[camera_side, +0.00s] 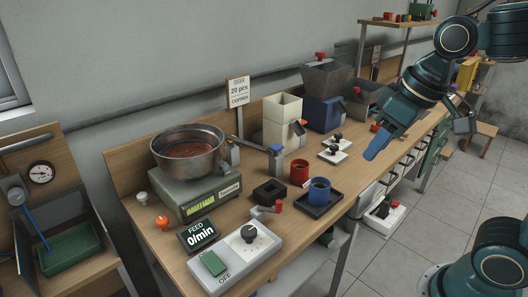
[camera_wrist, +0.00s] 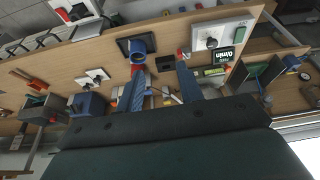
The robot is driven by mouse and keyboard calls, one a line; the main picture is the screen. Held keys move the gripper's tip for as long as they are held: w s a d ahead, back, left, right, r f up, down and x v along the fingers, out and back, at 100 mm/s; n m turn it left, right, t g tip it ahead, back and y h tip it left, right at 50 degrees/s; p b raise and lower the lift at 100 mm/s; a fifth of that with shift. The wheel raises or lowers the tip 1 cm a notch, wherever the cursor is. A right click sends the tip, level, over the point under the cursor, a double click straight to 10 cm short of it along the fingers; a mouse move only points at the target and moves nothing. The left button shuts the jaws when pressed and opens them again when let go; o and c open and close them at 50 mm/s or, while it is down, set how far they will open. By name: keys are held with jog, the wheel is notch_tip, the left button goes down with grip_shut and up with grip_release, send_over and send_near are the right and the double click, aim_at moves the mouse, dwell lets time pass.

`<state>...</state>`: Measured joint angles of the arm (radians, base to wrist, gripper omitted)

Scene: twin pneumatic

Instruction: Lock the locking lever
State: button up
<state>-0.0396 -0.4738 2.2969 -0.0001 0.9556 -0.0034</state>
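No part is labelled as the locking lever. A grey lever with a red end (camera_side: 278,206) lies on the bench beside the control box; its red end also shows near one fingertip in the wrist view (camera_wrist: 182,54). A blue-handled lever (camera_side: 275,149) stands on a grey post farther back. My gripper (camera_wrist: 160,70) is open, with two blue fingers spread apart and nothing between them. In the side view it hangs above the right part of the bench, well away from both levers.
A blue cup (camera_side: 319,190) on a black tray, a red cup (camera_side: 299,171) and a black block (camera_side: 269,192) stand near the levers. The control box (camera_side: 235,258) has a knob and a green switch. A metal bowl (camera_side: 188,149) sits on a green scale.

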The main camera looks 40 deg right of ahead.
jog(key=w+a+f+g, duration=0.1)
jog(key=w+a+g, duration=0.1)
jog(key=w, duration=0.8)
jog(key=n+g, duration=0.1)
jog(key=g, duration=0.1)
send_over(279, 202)
notch_tip(279, 202, down, 6)
jog(key=f, duration=0.1)
jog(key=shift+w+r, duration=0.1)
jog(key=shift+r, duration=0.15)
jog(key=shift+f, duration=0.1)
jog(key=shift+d+f, duration=0.1)
jog(key=shift+f, duration=6.7)
grip_shut()
